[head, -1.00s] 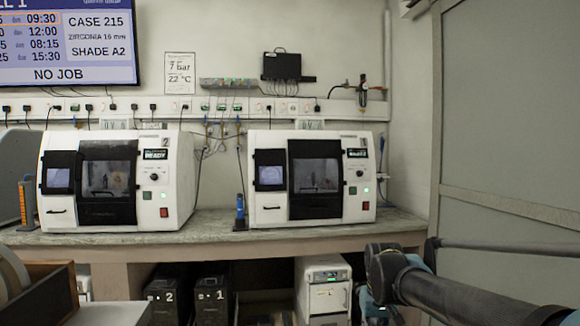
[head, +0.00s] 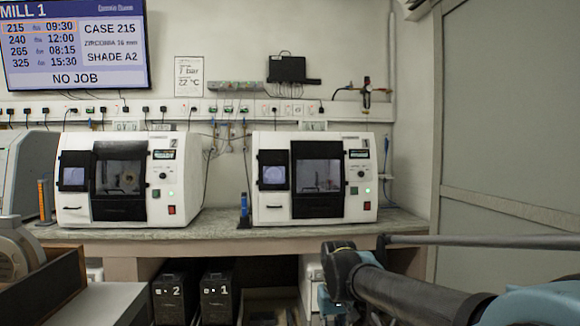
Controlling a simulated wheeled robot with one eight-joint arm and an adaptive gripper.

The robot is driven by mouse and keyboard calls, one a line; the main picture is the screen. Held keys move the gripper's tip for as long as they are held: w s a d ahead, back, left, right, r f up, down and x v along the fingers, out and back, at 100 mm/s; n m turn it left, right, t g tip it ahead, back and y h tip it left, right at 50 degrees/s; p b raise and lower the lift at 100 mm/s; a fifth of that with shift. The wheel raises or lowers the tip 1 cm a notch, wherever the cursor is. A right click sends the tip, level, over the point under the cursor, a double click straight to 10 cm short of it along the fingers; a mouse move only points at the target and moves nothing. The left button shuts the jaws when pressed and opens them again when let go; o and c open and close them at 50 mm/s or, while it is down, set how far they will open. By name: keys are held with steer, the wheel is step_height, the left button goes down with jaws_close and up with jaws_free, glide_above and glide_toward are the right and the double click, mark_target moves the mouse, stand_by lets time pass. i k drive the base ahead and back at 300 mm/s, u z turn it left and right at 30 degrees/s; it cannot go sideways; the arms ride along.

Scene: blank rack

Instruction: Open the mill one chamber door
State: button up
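Mill one (head: 345,213) is the right-hand white machine on the bench, marked 1 at its upper right. Its chamber door (head: 318,207) is a black-framed panel with a dark window and looks shut. A small screen sits left of the door, and a button panel with a green light sits right of it. My arm reaches in from the lower right, below the bench edge and apart from the mill. My gripper cannot be made out in this view.
Mill two (head: 75,215), a similar white machine, stands to the left. A blue tool (head: 244,211) stands between the mills. The bench (head: 225,232) has a clear front strip. Black boxes (head: 218,297) sit underneath. A grey panel wall (head: 505,150) closes the right side.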

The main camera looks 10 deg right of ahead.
mark_target(300, 150)
steer(key=i, duration=1)
